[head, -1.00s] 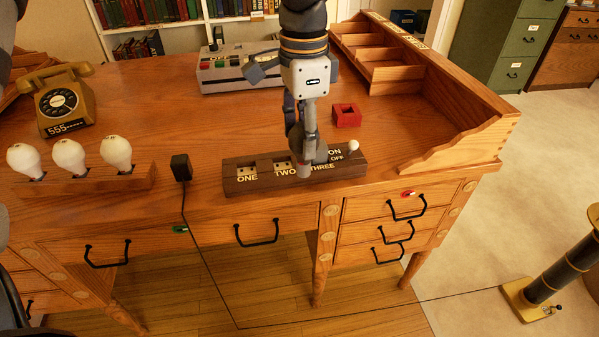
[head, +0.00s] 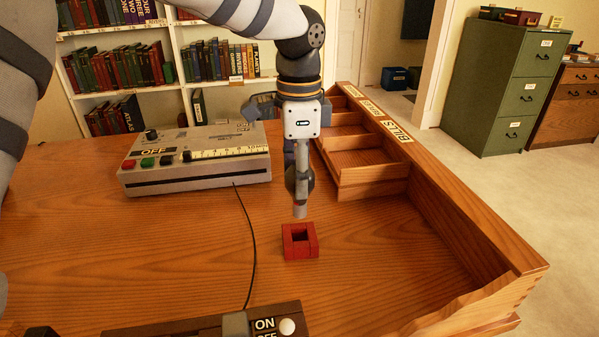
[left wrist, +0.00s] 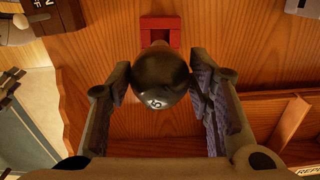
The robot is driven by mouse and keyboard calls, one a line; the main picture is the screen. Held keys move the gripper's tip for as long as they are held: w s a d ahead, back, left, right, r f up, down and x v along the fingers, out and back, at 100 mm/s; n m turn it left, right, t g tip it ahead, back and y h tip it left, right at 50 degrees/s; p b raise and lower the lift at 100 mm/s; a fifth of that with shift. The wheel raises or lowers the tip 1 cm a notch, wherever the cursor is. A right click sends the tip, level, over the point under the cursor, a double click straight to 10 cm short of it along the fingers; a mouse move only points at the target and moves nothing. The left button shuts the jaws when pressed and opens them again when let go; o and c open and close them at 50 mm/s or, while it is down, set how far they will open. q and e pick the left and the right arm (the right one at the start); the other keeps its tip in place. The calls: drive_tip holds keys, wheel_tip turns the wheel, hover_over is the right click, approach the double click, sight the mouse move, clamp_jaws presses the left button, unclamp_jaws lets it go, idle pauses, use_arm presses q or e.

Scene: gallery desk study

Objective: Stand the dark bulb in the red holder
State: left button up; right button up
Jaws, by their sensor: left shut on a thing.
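The dark bulb (left wrist: 160,78) is a round, glossy black globe with a small pale mark, held between the two fingers of my left gripper (left wrist: 162,88) in the left wrist view. In the head view my left gripper (head: 299,180) hangs above the desk, and the bulb's light grey base (head: 300,210) points down below it. The red holder (head: 300,252) is a small square block with a square hole, standing on the desk just below the base. It also shows in the left wrist view (left wrist: 174,22), beyond the bulb. My right gripper is out of view.
A grey control box (head: 195,165) stands behind left, with a black cable (head: 252,250) across the desk. A wooden letter rack (head: 372,178) and raised edge bound the right. The dark switch box (head: 190,328) is at the front. Bare desk surrounds the holder.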

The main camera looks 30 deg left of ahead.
sight(299, 209)
use_arm(q)
drive_tip(key=shift+w+r, duration=0.15)
drive_tip(key=shift+w, duration=0.1)
drive_tip(key=shift+s+r, duration=0.1)
drive_tip(key=shift+s, duration=0.3)
drive_tip(key=shift+w+f, duration=0.1)
drive_tip(key=shift+f, duration=2.45)
drive_tip(key=shift+f, duration=0.15)
drive_tip(key=shift+f, duration=1.65)
drive_tip(key=o, duration=0.9)
drive_tip(key=shift+o, duration=0.2)
